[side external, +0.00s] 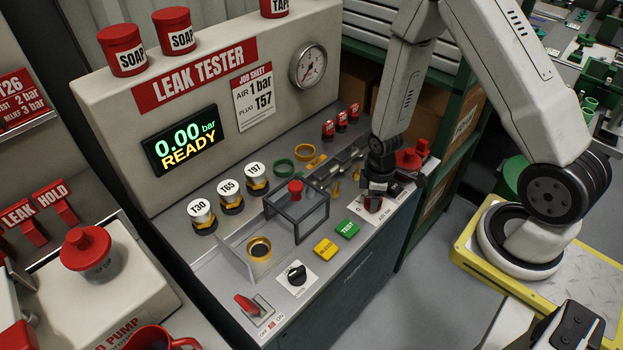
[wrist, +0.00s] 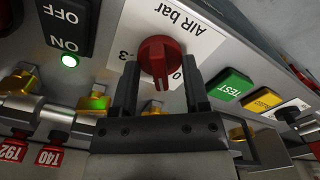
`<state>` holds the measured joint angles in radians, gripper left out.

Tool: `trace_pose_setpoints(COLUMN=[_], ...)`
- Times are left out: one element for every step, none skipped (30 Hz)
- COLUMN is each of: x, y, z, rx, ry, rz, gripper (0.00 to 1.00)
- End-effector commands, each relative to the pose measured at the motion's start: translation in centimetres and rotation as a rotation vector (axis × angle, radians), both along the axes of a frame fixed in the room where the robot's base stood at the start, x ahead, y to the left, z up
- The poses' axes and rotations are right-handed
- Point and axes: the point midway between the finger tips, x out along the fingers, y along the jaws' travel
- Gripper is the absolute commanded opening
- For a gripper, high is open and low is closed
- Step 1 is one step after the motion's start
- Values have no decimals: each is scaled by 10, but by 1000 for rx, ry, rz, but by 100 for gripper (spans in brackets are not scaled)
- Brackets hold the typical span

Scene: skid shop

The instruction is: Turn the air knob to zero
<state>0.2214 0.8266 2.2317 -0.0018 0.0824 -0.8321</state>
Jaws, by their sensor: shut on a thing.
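The red air knob (wrist: 161,56) sits on a white plate printed "AIR bar" (wrist: 188,20) in the wrist view, which shows the lettering upside down. A "3" shows left of the knob and a "0" right of it, partly behind a finger. My gripper (wrist: 159,80) has one dark finger on each side of the knob and is shut on it. The knob's ridge points toward the gripper body. In the side view my gripper (side external: 377,188) reaches down to the panel's right end, over the red knob (side external: 372,205), largely covering it.
The display (side external: 180,141) reads 0.00 bar READY. Green TEST (side external: 347,229) and yellow (side external: 325,249) buttons lie left of the knob. A clear-sided guard (side external: 297,212) stands nearby. A lit green lamp (wrist: 69,61) is by the ON/OFF switch.

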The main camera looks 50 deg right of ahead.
Motion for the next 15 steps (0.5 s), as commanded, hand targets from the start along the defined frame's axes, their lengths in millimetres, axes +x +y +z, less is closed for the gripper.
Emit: trace_pose_setpoints(x=[1,1,1,1,1,1,1,1,1,1,1,1,1,1,1], y=[-1,-1,-1,-1,-1,-1,-1,-1,-1,-1,-1,-1,-1,-1,-1], z=[-4,-4,-4,-4,-4,-4,-4,-4,-4,-4,-4,-4,-4,-4,-4], rx=[-1,-1,-1,-1,-1,-1,-1,-1,-1,-1,-1,-1,-1,-1,-1], ry=[-6,-6,-6,-6,-6,-6,-6,-6,-6,-6,-6,-6,-6,-6,-5], rz=[1,0,0,0,-1,0,1,4,11,20,33,51,68,85,109], gripper=[26,26,26,26,26,26,26,26,26,26,26,26,26,26,26])
